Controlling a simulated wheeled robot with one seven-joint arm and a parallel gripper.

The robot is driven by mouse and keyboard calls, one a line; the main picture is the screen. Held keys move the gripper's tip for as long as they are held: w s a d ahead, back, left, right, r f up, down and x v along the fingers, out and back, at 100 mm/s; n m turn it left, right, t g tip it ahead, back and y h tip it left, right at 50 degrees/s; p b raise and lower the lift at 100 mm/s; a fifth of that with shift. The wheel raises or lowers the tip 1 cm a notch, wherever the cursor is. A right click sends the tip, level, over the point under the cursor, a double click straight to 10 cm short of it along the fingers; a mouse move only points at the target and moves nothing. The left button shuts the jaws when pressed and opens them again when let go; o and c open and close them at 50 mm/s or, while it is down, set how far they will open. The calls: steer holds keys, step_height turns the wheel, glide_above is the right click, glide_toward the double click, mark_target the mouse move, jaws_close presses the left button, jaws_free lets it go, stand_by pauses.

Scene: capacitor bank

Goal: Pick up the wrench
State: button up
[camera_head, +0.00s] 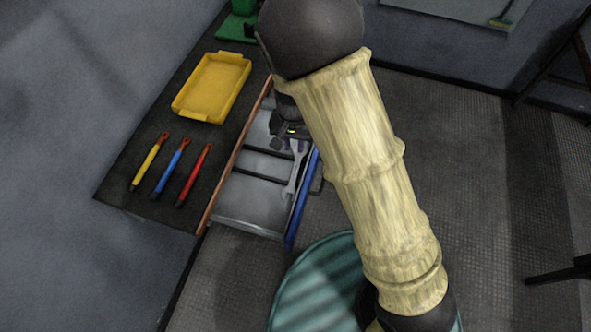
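The wrench (293,172) is a silver metal tool lying lengthwise at the right side of an open drawer (250,213), near its blue front (301,205). My gripper (294,142) is dark and sits over the wrench's upper end in the picture. My arm hides much of the gripper. Its fingers are too small and dark to tell whether they are open or shut, or whether they touch the wrench.
On the dark worktop (118,188) left of the drawer lie a yellow tray (212,88) and yellow (151,160), blue (172,167) and red (195,174) handled tools. A green object (238,25) stands at its far end. A dark frame (562,272) shows at the right.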

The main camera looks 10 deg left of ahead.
steer(key=p, duration=0.1)
glide_above(295, 172)
step_height(295, 172, down, 8)
steer(key=shift+s+a+f, duration=0.1)
steer(key=shift+s+f, duration=0.05)
steer(key=shift+f, duration=0.1)
steer(key=shift+f+p, duration=0.3)
steer(key=shift+f, duration=0.2)
steer(key=shift+f+p, duration=0.5)
steer(key=shift+f, duration=1.55)
jaws_close()
